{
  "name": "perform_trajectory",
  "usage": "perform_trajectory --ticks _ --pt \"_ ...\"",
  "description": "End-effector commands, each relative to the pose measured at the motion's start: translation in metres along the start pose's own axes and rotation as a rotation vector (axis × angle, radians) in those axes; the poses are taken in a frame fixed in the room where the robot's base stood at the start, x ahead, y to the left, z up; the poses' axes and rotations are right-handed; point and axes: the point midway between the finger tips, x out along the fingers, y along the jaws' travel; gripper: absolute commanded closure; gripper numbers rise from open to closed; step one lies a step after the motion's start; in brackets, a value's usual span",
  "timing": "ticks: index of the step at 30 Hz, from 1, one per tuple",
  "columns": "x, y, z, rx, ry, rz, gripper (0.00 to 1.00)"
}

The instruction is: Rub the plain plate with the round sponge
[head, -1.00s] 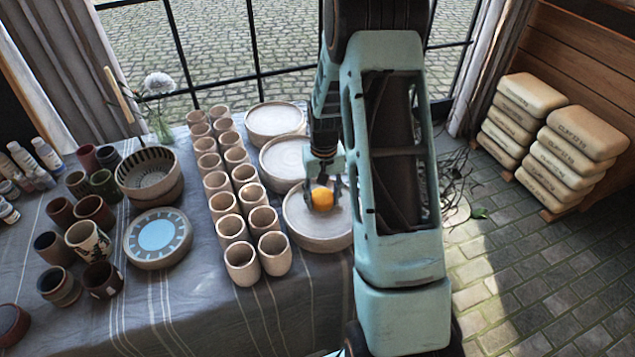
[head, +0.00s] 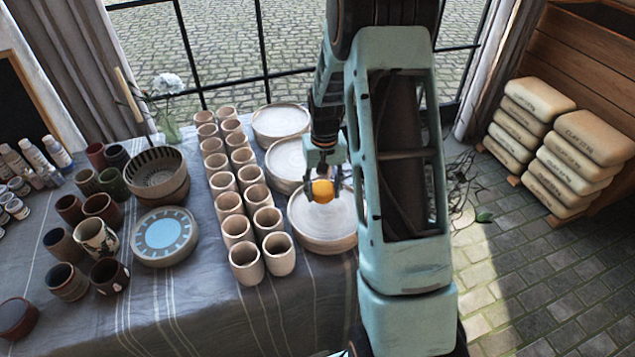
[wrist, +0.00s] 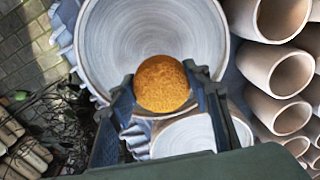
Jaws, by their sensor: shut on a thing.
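The round orange sponge (head: 322,191) is held between the fingers of my gripper (head: 322,180), which is shut on it. In the head view they are over the nearest plain plate (head: 325,238), a pale round plate at the table's right edge. The wrist view shows the sponge (wrist: 162,84) between both fingers, with the plate (wrist: 110,35) behind it. I cannot tell whether the sponge touches the plate. Two more plain plates stand in line behind, the middle one (head: 284,160) and the far one (head: 281,121).
Two rows of plain clay cups (head: 239,228) stand just left of the plates. A blue-painted plate (head: 164,232), a striped bowl (head: 155,172) and several dark cups (head: 66,279) stand farther left. Stacked clay blocks (head: 539,98) lie on the floor at right.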

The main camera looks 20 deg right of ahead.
Motion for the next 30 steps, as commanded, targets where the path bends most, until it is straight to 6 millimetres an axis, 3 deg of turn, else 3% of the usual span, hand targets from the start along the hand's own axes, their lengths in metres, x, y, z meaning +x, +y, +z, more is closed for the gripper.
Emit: perform_trajectory --ticks 13,30 --pt "-0.042 -0.004 -0.002 -0.001 0.001 0.0 0.78" --pt "-0.045 -0.004 -0.002 -0.001 0.001 0.0 0.78"
